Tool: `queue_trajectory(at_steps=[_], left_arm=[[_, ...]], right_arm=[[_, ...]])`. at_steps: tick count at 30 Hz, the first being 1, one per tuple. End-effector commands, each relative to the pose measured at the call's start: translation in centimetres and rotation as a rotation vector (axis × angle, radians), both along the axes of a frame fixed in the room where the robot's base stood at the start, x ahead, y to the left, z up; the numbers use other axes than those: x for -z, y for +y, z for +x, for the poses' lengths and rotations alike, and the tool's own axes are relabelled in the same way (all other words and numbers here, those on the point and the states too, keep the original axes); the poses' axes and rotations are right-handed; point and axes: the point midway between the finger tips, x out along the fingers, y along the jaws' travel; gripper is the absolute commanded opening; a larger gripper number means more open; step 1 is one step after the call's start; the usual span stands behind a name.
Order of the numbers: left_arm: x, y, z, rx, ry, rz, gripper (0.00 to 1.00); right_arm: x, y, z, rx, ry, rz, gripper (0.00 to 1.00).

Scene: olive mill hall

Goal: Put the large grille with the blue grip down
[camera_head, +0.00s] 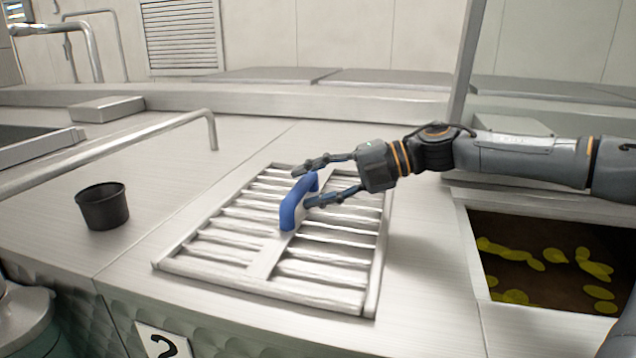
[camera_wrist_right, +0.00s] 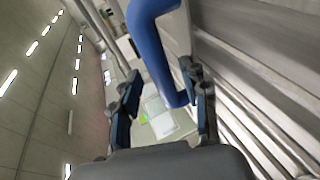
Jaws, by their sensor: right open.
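The large grille (camera_head: 210,268) lies flat on the steel worktop, left of the square opening. Its blue grip (camera_head: 290,212) stands up from the middle bar. My right gripper (camera_head: 306,183) is open around the blue grip, with one finger on each side of it. In the right wrist view the grip (camera_wrist_right: 152,45) rises between and beyond the two open fingers (camera_wrist_right: 165,98). I cannot tell whether a finger touches it. My left gripper is not in view.
A square opening (camera_head: 478,262) with dark liquid and yellow-green floating pieces lies to the right. A black cup (camera_head: 103,207) stands to the left of the grille. A bent steel rail (camera_head: 150,133) runs behind the cup. The worktop between cup and grille is clear.

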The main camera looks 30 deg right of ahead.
Motion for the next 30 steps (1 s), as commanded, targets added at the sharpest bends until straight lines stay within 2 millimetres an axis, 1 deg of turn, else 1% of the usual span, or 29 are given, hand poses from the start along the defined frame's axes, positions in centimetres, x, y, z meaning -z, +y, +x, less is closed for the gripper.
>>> queue_trajectory(at_steps=[2,7,11,24,27,30], left_arm=[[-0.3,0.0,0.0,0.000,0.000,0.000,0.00],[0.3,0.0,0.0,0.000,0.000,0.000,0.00],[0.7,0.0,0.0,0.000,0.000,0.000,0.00],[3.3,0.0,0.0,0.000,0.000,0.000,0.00],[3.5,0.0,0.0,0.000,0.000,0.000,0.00],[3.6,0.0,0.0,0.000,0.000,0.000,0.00]], right_arm=[[-0.5,0.0,0.0,0.001,0.000,-0.002,0.45],[-0.8,-1.1,-0.7,0.002,-0.006,-0.001,0.45],[-1.3,-2.5,-1.7,0.003,-0.007,0.001,0.45],[-3.5,-8.0,-5.7,0.003,-0.004,-0.001,0.45],[-3.9,-8.8,-6.3,0.001,-0.003,-0.001,0.45],[-4.1,-9.1,-6.6,0.001,0.000,0.000,0.45]])
